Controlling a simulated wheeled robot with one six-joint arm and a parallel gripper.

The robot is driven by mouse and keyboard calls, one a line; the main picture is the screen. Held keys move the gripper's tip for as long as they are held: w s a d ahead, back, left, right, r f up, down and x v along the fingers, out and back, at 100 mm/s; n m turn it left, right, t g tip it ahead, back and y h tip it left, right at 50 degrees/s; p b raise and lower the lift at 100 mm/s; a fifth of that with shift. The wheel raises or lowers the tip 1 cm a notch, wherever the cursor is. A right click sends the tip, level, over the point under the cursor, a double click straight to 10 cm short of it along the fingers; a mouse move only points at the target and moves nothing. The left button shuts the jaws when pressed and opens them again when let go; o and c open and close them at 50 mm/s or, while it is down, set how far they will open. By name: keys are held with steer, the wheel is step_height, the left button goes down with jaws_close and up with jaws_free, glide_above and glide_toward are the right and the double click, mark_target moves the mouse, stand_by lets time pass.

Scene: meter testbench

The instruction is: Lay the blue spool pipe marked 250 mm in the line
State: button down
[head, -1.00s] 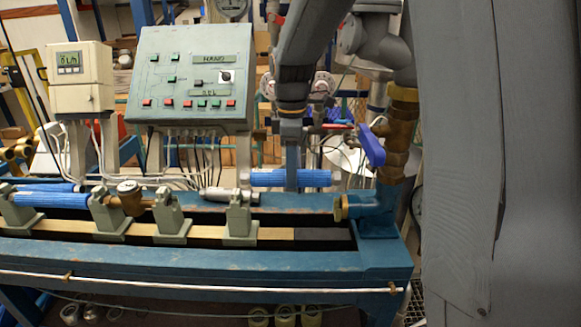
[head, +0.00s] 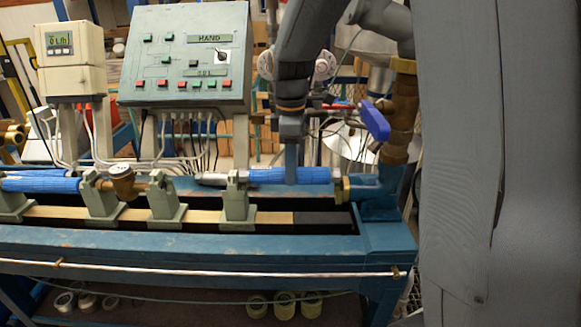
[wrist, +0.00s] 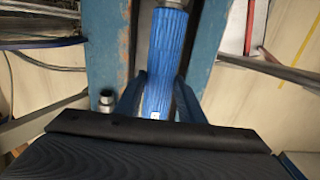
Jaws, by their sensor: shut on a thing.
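My gripper (head: 291,174) is shut on a blue ribbed spool pipe (head: 315,175), which lies level in the jaws. In the head view the pipe spans the gap between the clamp stand with the silver fitting (head: 213,179) and the brass fitting (head: 343,188) at the bench's right end. Whether it touches either fitting I cannot tell. In the wrist view the pipe (wrist: 167,62) runs up between my two fingers (wrist: 160,97) to a metal end at the top. The 250 mm marking cannot be read.
More blue pipe (head: 45,184) and a brass meter (head: 123,180) sit in the line at left. A control panel (head: 188,60) and a flow display (head: 67,60) stand behind. A blue-handled valve (head: 375,121) rises near the right end. The blue bench rail (head: 190,240) runs in front.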

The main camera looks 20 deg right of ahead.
steer(key=shift+f+p, duration=0.25)
steer(key=shift+p, duration=0.05)
stand_by(0.4)
steer(key=shift+f, duration=0.15)
stand_by(0.3)
steer(key=shift+f+b, duration=0.5)
steer(key=shift+f, duration=0.75)
steer(key=shift+f, duration=0.35)
stand_by(0.3)
steer(key=c, duration=1.1)
jaws_free()
steer(key=shift+r+p, duration=3.85)
steer(key=shift+r, duration=0.7)
